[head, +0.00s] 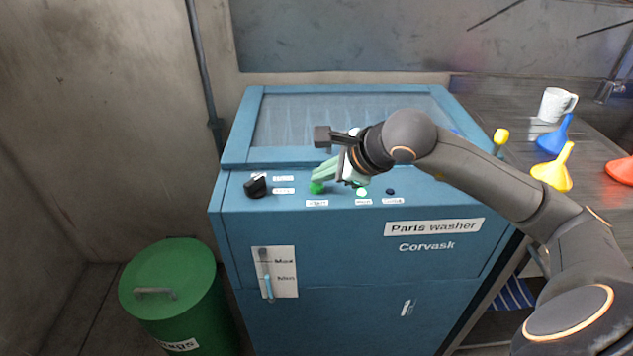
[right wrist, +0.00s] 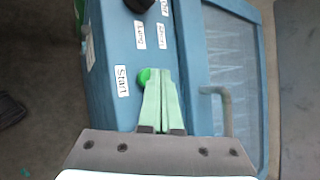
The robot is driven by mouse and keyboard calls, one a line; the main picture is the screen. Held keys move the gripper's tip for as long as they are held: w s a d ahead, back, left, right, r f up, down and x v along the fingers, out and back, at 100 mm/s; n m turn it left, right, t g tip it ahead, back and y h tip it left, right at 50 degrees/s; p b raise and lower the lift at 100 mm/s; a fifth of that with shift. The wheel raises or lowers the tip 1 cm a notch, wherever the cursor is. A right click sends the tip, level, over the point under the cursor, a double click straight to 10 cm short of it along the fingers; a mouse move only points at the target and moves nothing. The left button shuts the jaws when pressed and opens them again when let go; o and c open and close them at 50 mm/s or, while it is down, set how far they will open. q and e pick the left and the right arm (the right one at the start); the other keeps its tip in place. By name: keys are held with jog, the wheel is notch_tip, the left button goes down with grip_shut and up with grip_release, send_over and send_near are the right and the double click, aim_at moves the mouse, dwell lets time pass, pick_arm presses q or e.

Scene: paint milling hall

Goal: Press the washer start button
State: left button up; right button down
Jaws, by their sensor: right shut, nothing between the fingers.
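The blue parts washer (head: 350,245) stands in the middle of the head view. Its green start button (head: 316,188) is on the sloped front panel, above the label "Start". My right gripper (head: 318,182) is shut and empty, its pale green fingertips at the button. In the right wrist view the green start button (right wrist: 144,76) shows partly behind the closed fingertips (right wrist: 156,78), beside the "Start" label (right wrist: 122,81). The tips overlap the button; I cannot tell whether they press it. My left gripper is not in view.
A black knob (head: 256,186) sits left of the button. A lit white-green lamp (head: 362,192) and a small dark one (head: 390,191) are right of it. A green lidded bin (head: 168,280) stands left. A bench at right holds a white mug (head: 556,104) and coloured funnels (head: 554,168).

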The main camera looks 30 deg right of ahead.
aim_at(322, 188)
jog(key=shift+r, duration=0.45)
jog(key=shift+r, duration=0.1)
notch_tip(322, 188, up, 5)
jog(key=p, duration=0.3)
jog(key=shift+p, duration=0.35)
dwell(0.5)
